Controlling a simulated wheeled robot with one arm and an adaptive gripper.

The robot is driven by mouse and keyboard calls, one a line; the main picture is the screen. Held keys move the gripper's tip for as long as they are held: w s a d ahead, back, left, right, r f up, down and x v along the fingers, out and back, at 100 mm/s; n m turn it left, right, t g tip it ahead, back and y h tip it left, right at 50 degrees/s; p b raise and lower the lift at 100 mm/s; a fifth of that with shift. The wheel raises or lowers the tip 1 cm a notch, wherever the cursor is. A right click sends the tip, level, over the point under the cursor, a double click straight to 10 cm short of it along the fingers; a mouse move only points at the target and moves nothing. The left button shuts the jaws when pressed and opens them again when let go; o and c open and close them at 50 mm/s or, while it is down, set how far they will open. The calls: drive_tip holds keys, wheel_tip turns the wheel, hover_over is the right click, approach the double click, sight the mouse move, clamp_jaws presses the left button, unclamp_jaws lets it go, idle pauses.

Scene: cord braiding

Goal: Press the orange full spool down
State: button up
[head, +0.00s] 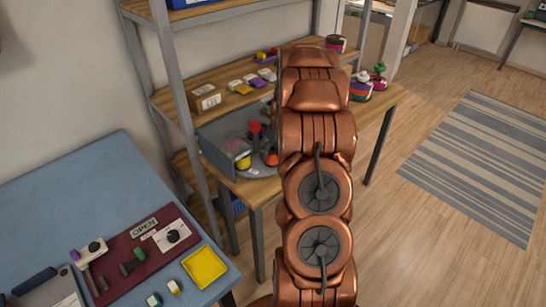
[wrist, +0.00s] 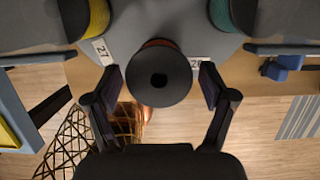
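In the wrist view a spool (wrist: 160,75) with a round dark top and a central hole stands between my fingers. A thin orange-red edge shows behind its dark disc. My gripper (wrist: 160,88) is open, with one finger on each side of the spool and a visible gap to both. How high the fingers are relative to the spool I cannot tell. In the head view an orange piece (head: 272,159) shows at the edge of my arm, on the grey round base (head: 262,171). My arm hides the gripper there.
A yellow spool (wrist: 97,18) and a teal spool (wrist: 222,14) flank the middle one. Labels 27 (wrist: 102,52) and 28 (wrist: 196,63) lie on the grey plate. A grey panel (head: 218,145) stands beside the base. A blue table (head: 75,195) is at left; the floor at right is open.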

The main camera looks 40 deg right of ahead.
drive_tip(key=shift+o, duration=0.3)
drive_tip(key=shift+p+v, duration=1.65)
drive_tip(key=shift+v, duration=1.9)
drive_tip(key=s+a+r+n+g, duration=0.1)
drive_tip(key=s+a+r+n, duration=0.25)
drive_tip(key=a+n, duration=0.4)
drive_tip(key=s+a+r+n+g+y, duration=0.15)
drive_tip(key=a+r+n, duration=0.25)
drive_tip(key=a, duration=0.6)
drive_tip(key=s+a+r+n, duration=0.35)
drive_tip(key=a+n, duration=0.25)
drive_tip(key=a, duration=0.2)
drive_tip(key=s+a+r+n+g, duration=0.1)
drive_tip(key=s+a+n, duration=0.5)
drive_tip(key=s+n, duration=0.3)
drive_tip(key=s+a+r+n+g+h, duration=0.1)
drive_tip(key=s+a+n, duration=0.5)
drive_tip(key=s+n, duration=0.3)
drive_tip(key=shift+s+n, duration=0.35)
drive_tip(key=shift+s, duration=1.85)
